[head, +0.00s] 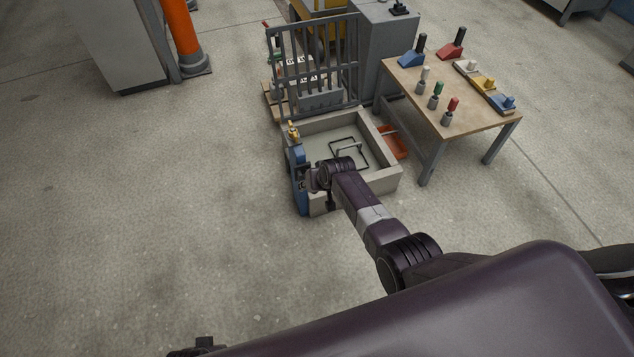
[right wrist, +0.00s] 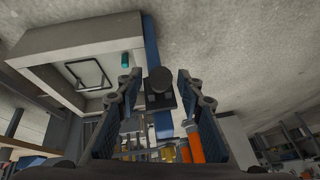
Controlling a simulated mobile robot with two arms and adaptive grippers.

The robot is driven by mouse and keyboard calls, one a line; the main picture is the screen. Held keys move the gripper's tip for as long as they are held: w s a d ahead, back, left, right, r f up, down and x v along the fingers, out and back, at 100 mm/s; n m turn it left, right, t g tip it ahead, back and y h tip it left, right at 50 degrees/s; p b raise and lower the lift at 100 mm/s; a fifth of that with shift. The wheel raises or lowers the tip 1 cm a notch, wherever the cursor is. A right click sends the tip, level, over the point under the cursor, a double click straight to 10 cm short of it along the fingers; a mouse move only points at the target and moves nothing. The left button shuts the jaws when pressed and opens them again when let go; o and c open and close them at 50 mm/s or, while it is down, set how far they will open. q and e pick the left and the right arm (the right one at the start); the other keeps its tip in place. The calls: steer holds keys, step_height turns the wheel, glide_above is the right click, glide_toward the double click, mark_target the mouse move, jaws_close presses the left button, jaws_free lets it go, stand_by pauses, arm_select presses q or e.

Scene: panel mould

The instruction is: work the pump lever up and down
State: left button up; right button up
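The blue pump (head: 299,178) stands upright at the left side of the grey panel mould (head: 385,186). My right gripper (head: 313,182) is beside the pump, and my wrist partly covers it. In the right wrist view, the two fingers of my right gripper (right wrist: 159,76) are apart. A dark round knob on a dark block (right wrist: 158,88), seemingly the lever's end, shows between them with gaps at both sides. Whether it lies fully between the fingertips or beyond them I cannot tell. The blue pump body (right wrist: 150,42) runs behind it.
A wire frame (head: 347,152) lies inside the mould, with a barred rack (head: 315,60) behind it. A wooden table (head: 465,118) with several coloured handles stands to the right. An orange tray (head: 394,142) is beside the mould. The floor (head: 180,210) to the left is clear.

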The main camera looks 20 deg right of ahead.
steer(key=v, duration=1.1)
steer(key=shift+r, duration=0.3)
steer(key=shift+s, duration=0.15)
